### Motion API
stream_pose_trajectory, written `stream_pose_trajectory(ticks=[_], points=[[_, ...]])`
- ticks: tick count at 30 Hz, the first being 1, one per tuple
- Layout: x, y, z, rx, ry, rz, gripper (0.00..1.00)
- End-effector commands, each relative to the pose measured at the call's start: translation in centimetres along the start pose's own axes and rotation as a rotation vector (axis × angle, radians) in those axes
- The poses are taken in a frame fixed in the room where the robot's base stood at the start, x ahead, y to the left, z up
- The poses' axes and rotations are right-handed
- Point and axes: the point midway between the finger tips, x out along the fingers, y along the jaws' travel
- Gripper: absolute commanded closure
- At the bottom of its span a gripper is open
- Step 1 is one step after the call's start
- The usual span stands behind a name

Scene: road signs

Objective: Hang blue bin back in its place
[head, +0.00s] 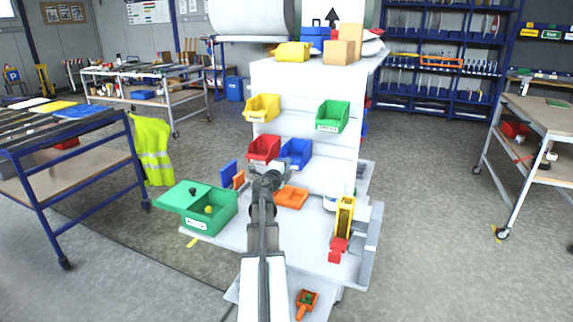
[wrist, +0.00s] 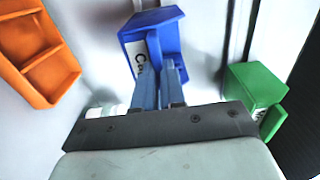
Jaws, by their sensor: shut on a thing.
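The blue bin (head: 296,152) is in front of the white upright panel, beside and slightly right of the red bin (head: 264,149). In the wrist view the blue bin (wrist: 153,30) is directly ahead, with part of its white label showing. My gripper (head: 272,180) reaches up from below to the blue bin. Its two fingers (wrist: 158,84) are shut on the near, labelled side of the bin. I cannot tell whether the bin's back touches the panel.
A yellow bin (head: 262,107) and green bin (head: 332,116) hang higher on the panel. An orange tray (head: 291,197) is below the blue bin. A lidded green box (head: 209,212) stands at left; a yellow item (head: 344,217) stands at right on the shelf.

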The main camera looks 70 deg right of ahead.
Motion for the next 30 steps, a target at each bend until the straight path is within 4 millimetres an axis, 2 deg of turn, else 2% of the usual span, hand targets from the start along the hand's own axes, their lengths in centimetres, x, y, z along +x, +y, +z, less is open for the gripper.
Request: stream_pose_trajectory(ticks=[12, 13, 21, 30], points=[[0.00, 0.00, 0.00, -0.001, 0.000, -0.001, 1.00], [0.00, 0.00, 0.00, -0.001, 0.000, 0.000, 0.88], [0.00, 0.00, 0.00, -0.001, 0.000, 0.000, 0.63], [-0.16, 0.02, -0.01, -0.001, 0.000, 0.000, 0.61]])
